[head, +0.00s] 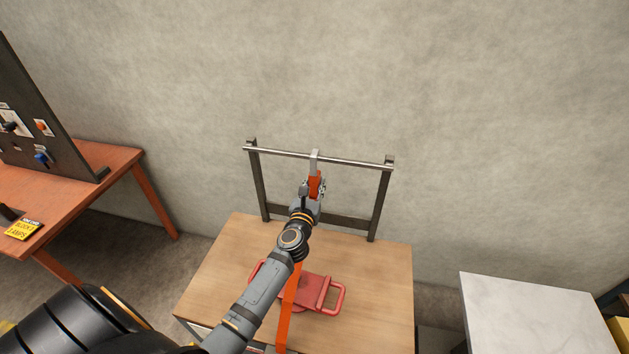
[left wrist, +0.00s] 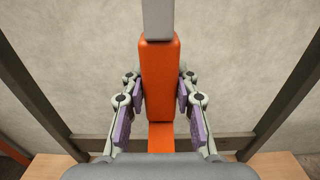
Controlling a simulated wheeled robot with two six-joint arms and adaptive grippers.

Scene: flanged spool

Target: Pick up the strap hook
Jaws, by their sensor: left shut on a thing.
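The strap hook (head: 315,182) has an orange body and a flat grey metal upper part. It stands upright in front of the rail of a metal frame, and its grey top overlaps the rail in the head view. I cannot tell whether it is hooked over the rail or just in front. My left gripper (head: 313,189) is shut on the orange body. In the left wrist view, the strap hook (left wrist: 160,75) sits between the two purple-padded fingers (left wrist: 160,100). An orange strap (head: 287,308) runs down below my left arm. My right gripper is not in view.
The metal frame (head: 378,205) stands at the back of a wooden table (head: 385,280). A red-handled device (head: 320,290) lies on that table, partly behind my arm. An orange bench (head: 90,180) with a dark panel is at left, a pale-topped table (head: 535,305) at right.

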